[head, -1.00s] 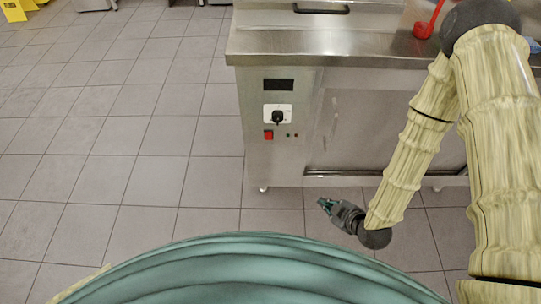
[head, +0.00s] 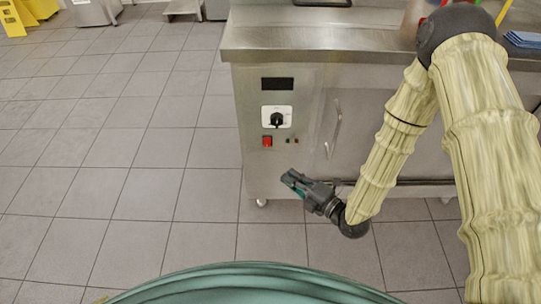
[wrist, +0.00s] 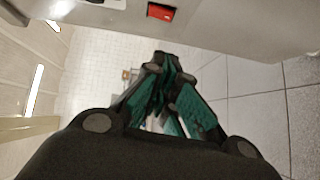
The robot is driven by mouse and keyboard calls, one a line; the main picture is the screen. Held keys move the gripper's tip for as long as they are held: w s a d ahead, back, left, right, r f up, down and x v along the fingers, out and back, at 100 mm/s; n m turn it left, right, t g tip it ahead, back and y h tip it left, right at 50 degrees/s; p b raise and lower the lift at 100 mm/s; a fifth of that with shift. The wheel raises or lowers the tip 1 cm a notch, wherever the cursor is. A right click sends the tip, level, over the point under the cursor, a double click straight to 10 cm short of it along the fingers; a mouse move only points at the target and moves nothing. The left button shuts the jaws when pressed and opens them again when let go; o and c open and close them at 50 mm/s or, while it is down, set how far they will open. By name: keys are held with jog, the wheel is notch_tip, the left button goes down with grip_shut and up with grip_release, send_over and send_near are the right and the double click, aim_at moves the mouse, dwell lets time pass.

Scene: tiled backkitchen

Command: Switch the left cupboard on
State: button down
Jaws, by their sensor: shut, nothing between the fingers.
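The steel cupboard (head: 255,170) stands at the centre of the head view. Its front panel has a dark display, a black knob on a white plate (head: 277,117), a red switch (head: 267,141) and small indicator lights beside the switch. My gripper (head: 287,177) is shut and empty, in front of the panel, below and slightly right of the red switch in the head view, apart from it. In the wrist view my gripper's fingers (wrist: 168,72) are together, and the red switch (wrist: 161,12) shows at the top edge. Whether the switch is pressed cannot be told.
A steel counter top (head: 320,38) juts out above the panel. A vertical handle (head: 334,128) sits on the cupboard door to the right. A blue cloth-like item (head: 522,39) lies at the counter's right. Tiled floor (head: 120,170) at left is clear.

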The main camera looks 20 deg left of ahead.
aim_at(267, 142)
jog(key=shift+w+d+b+x, duration=0.25)
jog(key=shift+w+x, duration=0.15)
jog(key=shift+x, duration=1.75)
jog(key=shift+w+d+b+x, duration=0.2)
jog(key=shift+w+x, duration=0.2)
jog(key=shift+x, duration=1.7)
jog(key=shift+w+d+b+x, duration=0.25)
jog(key=shift+w+x, duration=0.15)
jog(key=shift+x, duration=1.75)
jog(key=shift+w+f, duration=0.15)
